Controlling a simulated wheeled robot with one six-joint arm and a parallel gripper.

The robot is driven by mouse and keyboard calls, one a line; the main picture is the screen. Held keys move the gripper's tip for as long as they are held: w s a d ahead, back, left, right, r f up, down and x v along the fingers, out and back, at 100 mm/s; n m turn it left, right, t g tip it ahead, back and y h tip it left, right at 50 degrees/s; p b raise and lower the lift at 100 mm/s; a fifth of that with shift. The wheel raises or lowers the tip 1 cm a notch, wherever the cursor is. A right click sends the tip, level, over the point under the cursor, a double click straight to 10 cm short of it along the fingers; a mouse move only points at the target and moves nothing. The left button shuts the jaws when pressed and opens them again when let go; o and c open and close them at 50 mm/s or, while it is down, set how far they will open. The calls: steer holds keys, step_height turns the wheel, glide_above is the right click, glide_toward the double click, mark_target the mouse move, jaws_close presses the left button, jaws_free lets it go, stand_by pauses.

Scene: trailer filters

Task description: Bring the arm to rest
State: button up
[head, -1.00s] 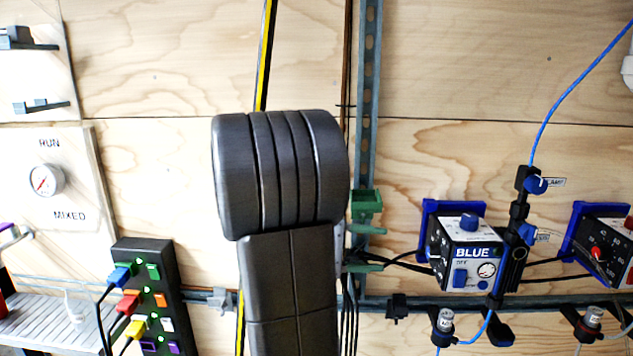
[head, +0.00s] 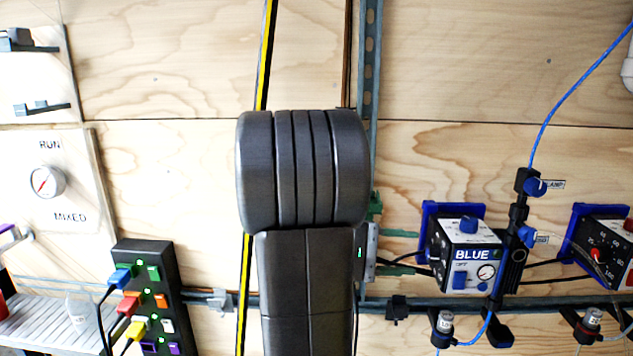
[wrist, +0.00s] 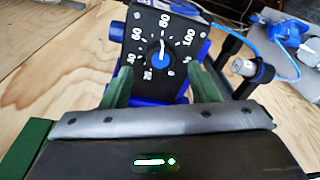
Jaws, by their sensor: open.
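My arm stands in the middle of the head view and covers part of the wall. My gripper (head: 408,251) is partly hidden behind it, with green fingers showing at its right side, pointing at the blue-framed box marked BLUE (head: 470,256). In the wrist view my gripper (wrist: 160,72) has its two green fingers apart. A black dial face (wrist: 160,45) with white numbers and a blue knob shows beyond and between them. Nothing is held; I cannot tell whether a finger touches the box.
A second blue-framed box (head: 605,249) with a red knob is at the right. A blue hose (head: 560,105) runs down to a black fitting. A black strip with coloured plugs (head: 148,295) and a gauge panel (head: 47,182) are at the left. A metal rail crosses low.

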mark_target(428, 254)
steer(key=d, duration=0.3)
steer(key=shift+d+f, duration=0.15)
steer(key=shift+d, duration=0.25)
steer(key=shift+f+m+b, duration=0.25)
steer(key=shift+m+b, duration=0.15)
steer(key=shift+b, duration=0.05)
steer(key=m+b, duration=0.2)
steer(key=m, duration=0.1)
steer(key=shift+a, duration=0.1)
steer(key=m+b, duration=0.1)
steer(key=m, duration=0.3)
steer(key=shift+s+r+t+h, duration=0.1)
steer(key=shift+t+h, duration=0.3)
steer(key=shift+m, duration=1.1)
steer(key=shift+a, duration=0.65)
steer(key=shift+s+r, duration=0.1)
steer(key=shift+s, duration=0.05)
